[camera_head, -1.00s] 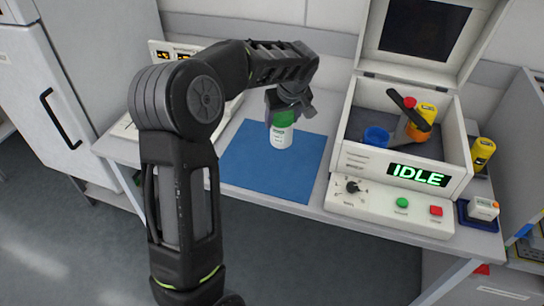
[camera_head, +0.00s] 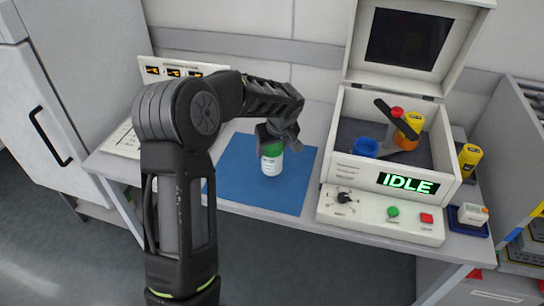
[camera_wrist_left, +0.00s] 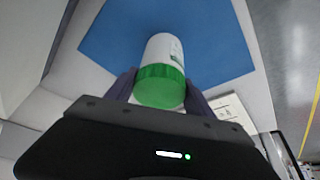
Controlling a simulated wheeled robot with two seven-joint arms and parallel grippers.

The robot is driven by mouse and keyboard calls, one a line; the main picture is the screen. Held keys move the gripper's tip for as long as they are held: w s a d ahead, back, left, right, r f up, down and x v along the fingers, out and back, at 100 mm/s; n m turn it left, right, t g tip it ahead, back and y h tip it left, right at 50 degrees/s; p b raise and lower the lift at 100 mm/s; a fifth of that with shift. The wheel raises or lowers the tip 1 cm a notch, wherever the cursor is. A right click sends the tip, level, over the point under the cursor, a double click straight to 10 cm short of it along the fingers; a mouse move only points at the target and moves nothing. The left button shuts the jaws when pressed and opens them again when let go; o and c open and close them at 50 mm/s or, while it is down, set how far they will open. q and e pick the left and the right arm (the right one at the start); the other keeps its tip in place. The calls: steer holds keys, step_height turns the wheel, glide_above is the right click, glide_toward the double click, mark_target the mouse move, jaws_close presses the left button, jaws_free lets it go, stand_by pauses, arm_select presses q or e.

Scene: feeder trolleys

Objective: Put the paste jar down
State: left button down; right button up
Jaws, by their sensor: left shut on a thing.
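The paste jar (camera_head: 271,163) is white with a green lid and a label. It is upright over the blue mat (camera_head: 240,182) on the bench. My left gripper (camera_head: 276,138) is shut on the jar near its green lid, from above. In the left wrist view the jar (camera_wrist_left: 163,58) sits between the two fingers, its lid toward the camera and the blue mat (camera_wrist_left: 215,30) beyond. I cannot tell whether its base touches the mat. My right gripper is not in view.
A white machine (camera_head: 338,168) with an open lid and an "IDLE" display stands right of the mat, holding a blue cup (camera_head: 366,147) and yellow containers. A yellow container (camera_head: 469,158) and a small white box (camera_head: 473,213) are at its right. The mat around the jar is clear.

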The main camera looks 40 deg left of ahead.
arm_select(q)
step_height(320, 180, down, 3)
steer(key=shift+r+p, duration=0.1)
steer(key=shift+p, duration=0.2)
steer(key=shift+f, duration=0.35)
steer(key=shift+f, duration=0.1)
steer(key=shift+c, duration=1.9)
jaws_free()
steer(key=b+v, duration=0.1)
steer(key=v, duration=1.1)
steer(key=shift+b, duration=0.4)
